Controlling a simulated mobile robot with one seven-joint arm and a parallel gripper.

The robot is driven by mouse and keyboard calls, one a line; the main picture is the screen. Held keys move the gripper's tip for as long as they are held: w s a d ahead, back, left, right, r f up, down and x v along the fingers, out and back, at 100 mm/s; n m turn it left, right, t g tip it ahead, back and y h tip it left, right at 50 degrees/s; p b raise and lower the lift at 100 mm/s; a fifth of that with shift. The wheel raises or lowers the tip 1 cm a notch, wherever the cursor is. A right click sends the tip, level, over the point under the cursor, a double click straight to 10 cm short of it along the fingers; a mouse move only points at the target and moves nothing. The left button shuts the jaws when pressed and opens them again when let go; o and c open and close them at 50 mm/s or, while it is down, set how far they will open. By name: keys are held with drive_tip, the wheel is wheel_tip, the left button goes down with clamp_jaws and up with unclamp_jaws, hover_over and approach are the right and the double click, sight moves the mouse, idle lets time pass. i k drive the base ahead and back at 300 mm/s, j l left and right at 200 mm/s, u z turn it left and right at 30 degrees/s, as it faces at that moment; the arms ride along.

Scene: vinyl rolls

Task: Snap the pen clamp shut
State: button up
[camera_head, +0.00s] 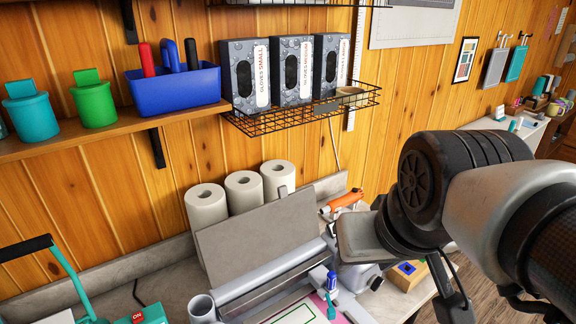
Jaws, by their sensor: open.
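The cutting machine stands on the bench at the bottom centre, with a grey raised panel (258,235) and a long silver bar (265,275). A small pen carriage with a blue-topped pen (331,284) and a teal part (331,305) sits near the bar's right end. The pen clamp is too small here to tell its lever from the pen or whether it is closed. My wrist hides part of the machine's right end.
Several white paper rolls (244,193) stand behind the panel. An orange-handled tool (344,201) lies by the machine's right end, near my wrist. A wooden block with a blue square (406,270) sits below my wrist. A wire rack with glove boxes (291,70) hangs above.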

sight(331, 313)
drive_tip(key=k, duration=0.35)
drive_tip(key=i+l, duration=0.35)
drive_tip(key=i+l+u, duration=0.4)
drive_tip(key=l, duration=0.2)
drive_tip(key=l+u, duration=0.2)
drive_tip(key=l, duration=0.15)
drive_tip(key=l+u, duration=0.1)
drive_tip(key=u, duration=1.45)
drive_tip(key=i+j, duration=0.05)
